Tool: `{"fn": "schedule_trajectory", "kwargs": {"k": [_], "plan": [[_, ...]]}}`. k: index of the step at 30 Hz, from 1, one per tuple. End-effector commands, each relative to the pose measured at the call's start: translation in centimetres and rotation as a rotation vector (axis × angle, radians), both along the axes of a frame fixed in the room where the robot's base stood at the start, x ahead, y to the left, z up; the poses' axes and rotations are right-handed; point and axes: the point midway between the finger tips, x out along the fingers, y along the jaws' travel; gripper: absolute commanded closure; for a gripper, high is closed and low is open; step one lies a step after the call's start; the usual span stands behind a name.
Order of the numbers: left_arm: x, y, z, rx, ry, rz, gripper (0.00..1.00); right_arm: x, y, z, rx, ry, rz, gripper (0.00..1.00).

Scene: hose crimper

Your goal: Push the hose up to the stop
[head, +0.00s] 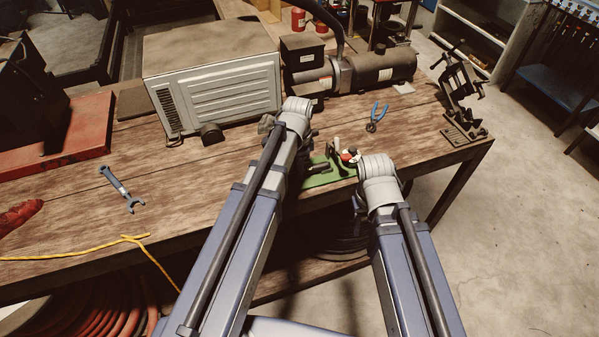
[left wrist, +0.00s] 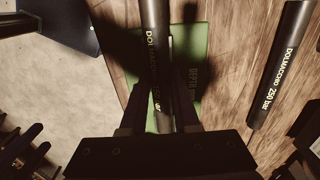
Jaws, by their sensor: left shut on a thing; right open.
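A black hose (left wrist: 155,50) with yellow lettering runs lengthwise between the two fingers of my left gripper (left wrist: 160,118) in the left wrist view. The gripper is shut on it. A green plate (left wrist: 207,60) with partly covered lettering lies beneath. In the head view the green plate (head: 318,180) sits at the table's front edge, carrying a small fixture with a red and white part (head: 349,156). My left gripper there is largely hidden by its own arm. My right gripper (head: 358,207) is open at the plate's right, mostly hidden by its wrist. The hose's end and the stop cannot be made out.
A second lettered black hose (left wrist: 282,65) lies on the wood at the right of the wrist view. Blue pliers (head: 376,115), a blue wrench (head: 122,189) and a yellow cord (head: 75,252) lie on the table. A grey metal box (head: 215,85) and a compressor (head: 375,70) stand behind.

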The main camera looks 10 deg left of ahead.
Motion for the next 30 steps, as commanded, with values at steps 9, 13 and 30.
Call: {"fn": "schedule_trajectory", "kwargs": {"k": [9,13,30], "plan": [[0.0,0.0,0.0,0.000,0.000,0.000,1.00,0.0,0.0,0.0,0.000,0.000,0.000,0.50],[0.1,-0.1,0.0,0.000,0.000,0.000,1.00,0.0,0.0,0.0,0.000,0.000,0.000,0.50],[0.8,-1.2,0.0,0.000,0.000,0.000,1.00,0.0,0.0,0.0,0.000,0.000,0.000,0.50]]}}
